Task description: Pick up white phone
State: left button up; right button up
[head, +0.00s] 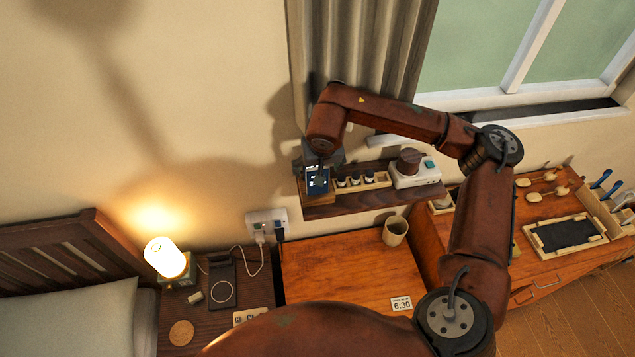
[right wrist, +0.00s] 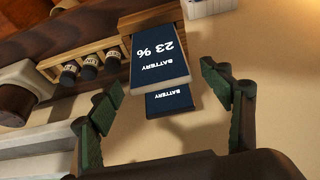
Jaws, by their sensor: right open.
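A phone with pale white edges and a dark screen reading "23 % BATTERY" (right wrist: 158,50) stands at the wall shelf in the right wrist view. It also shows as a small dark screen below my gripper in the head view (head: 317,183). A second dark screen marked "BATTERY" (right wrist: 171,101) shows just beyond its pale edge; I cannot tell whether it is a separate phone. My right gripper (right wrist: 166,94) is open, with one finger on each side of the phone and gaps between. In the head view, the wrist partly hides this gripper (head: 320,160). My left gripper is not in view.
The wall shelf (head: 345,204) also holds a wooden rack of small bottles (head: 363,181) and a white device (head: 415,175) to the right. A curtain (head: 360,50) hangs behind my arm. Below are a mug (head: 395,231), a desk (head: 335,270) and a lit lamp (head: 165,257).

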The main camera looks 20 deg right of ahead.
jog(key=shift+c, duration=0.4)
jog(key=c, duration=1.7)
jog(key=shift+o, duration=0.2)
jog(key=shift+r, duration=0.1)
